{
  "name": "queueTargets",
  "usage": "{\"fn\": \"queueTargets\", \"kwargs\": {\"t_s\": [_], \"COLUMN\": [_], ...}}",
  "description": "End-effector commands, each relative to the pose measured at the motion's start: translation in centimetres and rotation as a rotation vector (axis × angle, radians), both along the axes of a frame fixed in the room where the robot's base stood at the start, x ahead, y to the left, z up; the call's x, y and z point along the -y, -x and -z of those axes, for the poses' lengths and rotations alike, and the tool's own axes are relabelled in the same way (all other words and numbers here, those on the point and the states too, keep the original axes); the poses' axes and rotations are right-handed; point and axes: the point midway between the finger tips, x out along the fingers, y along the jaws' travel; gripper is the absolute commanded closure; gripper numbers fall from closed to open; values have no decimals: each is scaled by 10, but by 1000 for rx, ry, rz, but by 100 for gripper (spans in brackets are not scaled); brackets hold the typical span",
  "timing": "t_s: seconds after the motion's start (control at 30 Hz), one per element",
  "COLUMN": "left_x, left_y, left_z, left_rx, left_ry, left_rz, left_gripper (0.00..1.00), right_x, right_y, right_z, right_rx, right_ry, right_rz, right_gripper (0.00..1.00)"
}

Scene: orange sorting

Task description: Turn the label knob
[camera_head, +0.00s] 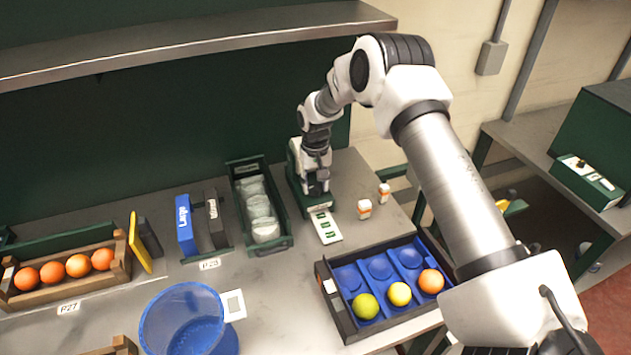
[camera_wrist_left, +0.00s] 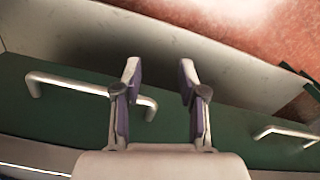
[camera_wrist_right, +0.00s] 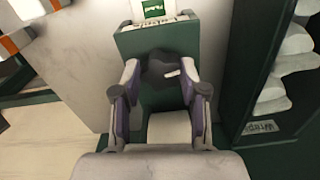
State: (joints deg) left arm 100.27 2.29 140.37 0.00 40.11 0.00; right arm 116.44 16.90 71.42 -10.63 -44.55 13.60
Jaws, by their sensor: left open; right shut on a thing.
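The green label machine (camera_head: 301,192) stands on the counter at the back, below my right arm. My right gripper (camera_head: 317,187) points down onto it. In the right wrist view, my right gripper (camera_wrist_right: 159,72) has its fingers on either side of the dark label knob (camera_wrist_right: 160,66) and is shut on it. The knob has a small white pointer mark. A printed label (camera_wrist_right: 158,8) shows at the machine's far end. My left gripper (camera_wrist_left: 158,80) is open and empty, in front of a green cabinet face with metal handles; it is outside the head view.
A white card with green labels (camera_head: 326,227) lies before the machine. A green bin of bags (camera_head: 239,197) stands close left. Two small bottles (camera_head: 365,209) stand right. A partitioned tray (camera_head: 341,313) with fruit and a blue basket (camera_head: 152,326) are nearer.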

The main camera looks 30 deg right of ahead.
Motion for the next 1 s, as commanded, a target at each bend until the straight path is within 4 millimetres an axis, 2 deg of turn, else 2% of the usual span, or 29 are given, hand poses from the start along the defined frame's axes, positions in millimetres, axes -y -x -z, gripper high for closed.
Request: {"fn": "queueTargets", "kwargs": {"t_s": [0.4,0.93,0.97,1.0], "left_x": [0,0,0,0], "left_y": [0,0,0,0], "left_z": [-5,-6,-6,-6], "left_rx": [0,0,0,0], "left_ry": [0,0,0,0], "left_rz": [0,0,0,0], "left_gripper": [59,59,59,59], "right_x": [-1,0,0,0], "right_y": [2,1,1,1], "right_z": [3,2,2,2], "right_rx": [-7,-3,-3,-3], "right_ry": [-1,0,0,0], "right_rz": [213,244,244,243], "right_gripper": [92,92,54,40]}}
